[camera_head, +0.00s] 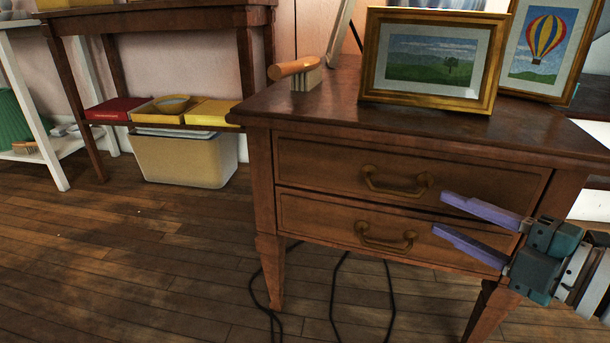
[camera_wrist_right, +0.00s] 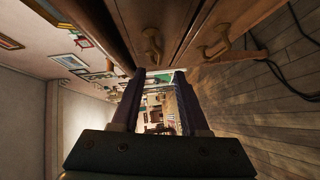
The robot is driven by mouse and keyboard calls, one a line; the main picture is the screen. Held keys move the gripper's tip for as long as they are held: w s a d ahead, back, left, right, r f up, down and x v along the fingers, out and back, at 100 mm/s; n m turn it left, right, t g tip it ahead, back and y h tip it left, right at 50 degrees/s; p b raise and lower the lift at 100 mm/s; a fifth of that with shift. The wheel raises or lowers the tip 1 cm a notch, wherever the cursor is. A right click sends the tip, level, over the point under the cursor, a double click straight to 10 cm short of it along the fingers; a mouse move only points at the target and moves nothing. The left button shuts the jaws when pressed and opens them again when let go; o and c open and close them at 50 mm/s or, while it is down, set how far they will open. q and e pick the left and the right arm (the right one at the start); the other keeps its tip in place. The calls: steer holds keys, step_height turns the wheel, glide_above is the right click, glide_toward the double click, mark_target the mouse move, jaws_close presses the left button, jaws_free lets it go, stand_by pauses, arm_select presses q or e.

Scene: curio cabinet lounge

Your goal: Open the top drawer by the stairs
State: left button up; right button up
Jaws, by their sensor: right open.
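A dark brown wooden cabinet (camera_head: 262,200) with two drawers stands on legs in the head view. The top drawer (camera_head: 315,163) is closed and has a curved brass handle (camera_head: 397,184). The lower drawer (camera_head: 318,219) is closed too, with a similar handle (camera_head: 386,239). My right gripper (camera_head: 439,213) is open and empty, its purple fingers pointing left in front of the drawers, right of both handles and apart from them. In the right wrist view, the open jaws (camera_wrist_right: 160,74) lie beside the drawer fronts, with the top handle (camera_wrist_right: 152,48) beyond the fingertips. My left gripper is out of view. No stairs are clearly recognisable.
Framed pictures (camera_head: 435,60) and an orange-handled brush (camera_head: 294,72) are on the cabinet top. Black cables (camera_head: 334,297) run on the floor beneath it. A side table (camera_head: 160,18) with a bin (camera_head: 184,160) below stands at left. The wooden floor (camera_head: 130,270) in front is clear.

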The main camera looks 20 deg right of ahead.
mark_target(403, 195)
steer(key=b+x, duration=0.5)
steer(key=x, duration=0.3)
steer(key=shift+w+f, duration=0.15)
steer(key=shift+w, duration=0.05)
steer(key=shift+w+a, duration=0.15)
steer(key=shift+w, duration=0.2)
jaws_close()
stand_by(0.8)
